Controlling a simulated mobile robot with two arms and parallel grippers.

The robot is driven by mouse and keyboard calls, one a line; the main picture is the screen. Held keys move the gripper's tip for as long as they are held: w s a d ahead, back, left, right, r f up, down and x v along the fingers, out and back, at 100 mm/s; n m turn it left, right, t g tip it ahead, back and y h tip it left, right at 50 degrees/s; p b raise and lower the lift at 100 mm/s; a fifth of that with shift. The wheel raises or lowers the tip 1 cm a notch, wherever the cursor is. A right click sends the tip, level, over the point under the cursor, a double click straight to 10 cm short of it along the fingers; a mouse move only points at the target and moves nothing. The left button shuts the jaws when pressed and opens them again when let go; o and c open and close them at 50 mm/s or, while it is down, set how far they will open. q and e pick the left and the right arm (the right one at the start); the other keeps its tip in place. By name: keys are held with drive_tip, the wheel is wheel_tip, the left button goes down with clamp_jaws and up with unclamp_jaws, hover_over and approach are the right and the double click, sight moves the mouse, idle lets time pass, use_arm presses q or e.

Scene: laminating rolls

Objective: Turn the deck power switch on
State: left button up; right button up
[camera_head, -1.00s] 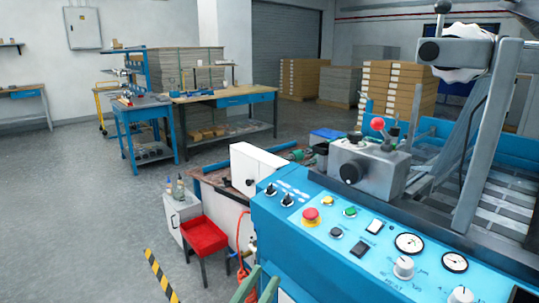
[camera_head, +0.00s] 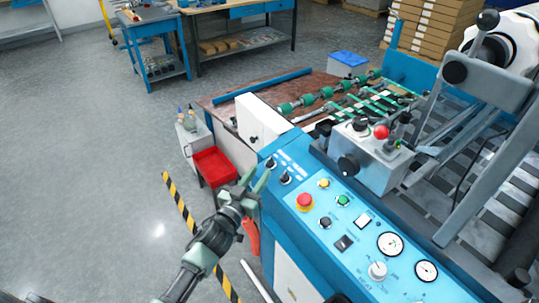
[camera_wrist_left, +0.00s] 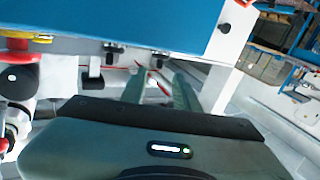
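The blue control panel (camera_head: 318,262) runs along the machine's near side. At its far left end are two black rotary switches, one (camera_head: 271,163) behind the other (camera_head: 285,177). The labels are too small to read, so I cannot tell which one is the deck power switch. My left gripper (camera_head: 254,182) is just left of the two rotary switches, by the panel's left edge, apart from them. In the left wrist view its two green fingers (camera_wrist_left: 160,88) are apart with nothing between them. My right gripper is not in view.
A red emergency button (camera_head: 305,201), yellow, black and green buttons, dial knobs (camera_head: 377,271) and gauges (camera_head: 390,243) crowd the panel. A grey control box (camera_head: 375,160) stands behind it. A red tray (camera_head: 216,166) and striped floor tape (camera_head: 181,205) lie left; open floor is beyond.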

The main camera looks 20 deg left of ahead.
sight(267, 164)
use_arm(q)
drive_tip(key=w, duration=0.4)
drive_tip(key=w+d, duration=0.1)
drive_tip(key=w, duration=0.1)
drive_tip(key=shift+f, duration=0.15)
drive_tip(key=shift+s+r, duration=0.2)
drive_tip(key=shift+f, duration=0.1)
clamp_jaws()
